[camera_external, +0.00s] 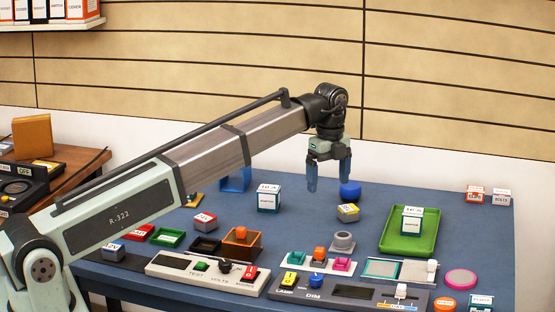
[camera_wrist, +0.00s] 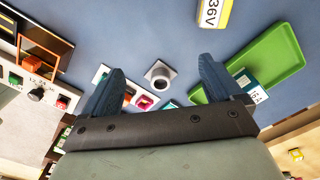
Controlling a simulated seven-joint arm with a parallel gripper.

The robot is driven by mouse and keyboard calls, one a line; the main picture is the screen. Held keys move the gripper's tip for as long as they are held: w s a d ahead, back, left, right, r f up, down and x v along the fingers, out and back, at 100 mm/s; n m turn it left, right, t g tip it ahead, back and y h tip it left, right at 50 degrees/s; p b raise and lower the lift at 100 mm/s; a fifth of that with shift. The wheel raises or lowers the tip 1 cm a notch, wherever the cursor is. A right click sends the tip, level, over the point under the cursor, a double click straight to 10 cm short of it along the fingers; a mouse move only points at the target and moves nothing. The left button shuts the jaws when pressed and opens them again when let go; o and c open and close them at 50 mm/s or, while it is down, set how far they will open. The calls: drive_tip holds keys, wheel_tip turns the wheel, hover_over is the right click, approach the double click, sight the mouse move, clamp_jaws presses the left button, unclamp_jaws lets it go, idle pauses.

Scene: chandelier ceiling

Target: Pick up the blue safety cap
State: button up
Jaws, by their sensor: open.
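A blue rounded cap (camera_external: 350,191) sits on the blue table towards the back, behind a small yellow-and-white box. It does not show in the wrist view. My gripper (camera_external: 328,188) hangs above the table with its fingers pointing down and apart, with nothing between them. In the external view its right finger is just left of the cap and slightly overlaps it; whether they touch, I cannot tell. In the wrist view, the space between my fingertips (camera_wrist: 160,68) shows a grey ring-shaped holder (camera_wrist: 158,76) on the table below.
The yellow-and-white box (camera_external: 348,212) stands in front of the cap. A white-and-teal box (camera_external: 269,200) is to the left and a green tray (camera_external: 388,243) with a box to the right. Control panels (camera_external: 208,275) line the front. Table right of the cap is clear.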

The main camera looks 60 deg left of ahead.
drive_tip(key=w+a+n, duration=0.2)
drive_tip(key=w+a, duration=0.5)
drive_tip(key=a, duration=0.2)
drive_tip(key=r+n, duration=0.2)
drive_tip(key=n, duration=3.1)
hover_over(352, 186)
drive_tip(key=f, duration=0.9)
drive_tip(key=shift+s+a, duration=0.1)
drive_tip(key=shift+a, duration=0.15)
drive_tip(key=shift+d+f, duration=0.15)
drive_tip(key=shift+f, duration=1.15)
drive_tip(key=shift+d+f, duration=0.1)
drive_tip(key=shift+f, duration=1.2)
drive_tip(key=shift+c, duration=0.2)
drive_tip(key=c, duration=1)
drive_tip(key=shift+r, duration=0.15)
